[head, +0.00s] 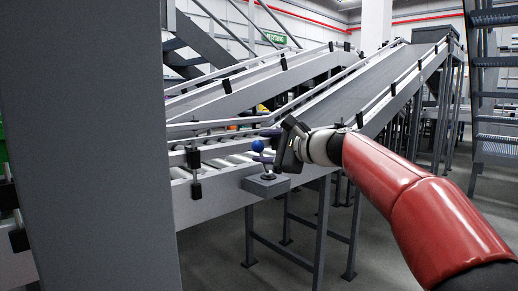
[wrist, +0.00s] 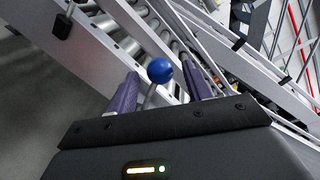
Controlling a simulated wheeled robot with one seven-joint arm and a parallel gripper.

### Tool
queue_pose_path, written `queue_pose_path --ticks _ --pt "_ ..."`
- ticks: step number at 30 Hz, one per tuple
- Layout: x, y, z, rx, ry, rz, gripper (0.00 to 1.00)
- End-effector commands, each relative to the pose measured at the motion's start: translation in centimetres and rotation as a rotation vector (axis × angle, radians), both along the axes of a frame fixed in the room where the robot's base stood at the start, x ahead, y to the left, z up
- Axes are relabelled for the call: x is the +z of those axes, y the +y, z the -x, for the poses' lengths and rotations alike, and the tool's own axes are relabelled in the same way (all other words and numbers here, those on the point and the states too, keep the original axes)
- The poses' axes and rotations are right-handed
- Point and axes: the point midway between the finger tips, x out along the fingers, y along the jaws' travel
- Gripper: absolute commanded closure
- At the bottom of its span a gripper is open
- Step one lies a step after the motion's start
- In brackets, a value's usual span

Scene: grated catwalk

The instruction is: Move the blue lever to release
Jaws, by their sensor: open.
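The blue lever has a round blue knob (head: 257,146) on a thin stem, on a grey box (head: 265,186) fixed to the side of the conveyor. In the wrist view the blue knob (wrist: 160,70) and its stem show between the two purple fingers. My gripper (head: 272,158) is at the lever from the right, and its fingers are mostly hidden in the head view. In the wrist view my gripper (wrist: 160,90) is open, with a finger on each side of the knob. I cannot tell whether either finger touches the lever.
A roller conveyor (head: 220,150) runs behind the lever, with a sloped belt (head: 350,95) rising to the right. A large grey column (head: 90,150) blocks the left of the head view. Metal legs (head: 320,235) stand below the conveyor. Stairs (head: 495,80) are at the far right.

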Motion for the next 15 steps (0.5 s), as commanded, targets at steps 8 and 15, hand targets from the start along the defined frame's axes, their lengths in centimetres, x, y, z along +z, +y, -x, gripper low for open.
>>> queue_pose_path --ticks 8,15 --pt "0.5 -3.4 2.7 -0.002 -0.001 0.001 0.50" --pt "0.6 -4.1 3.2 0.000 0.001 0.001 0.50"
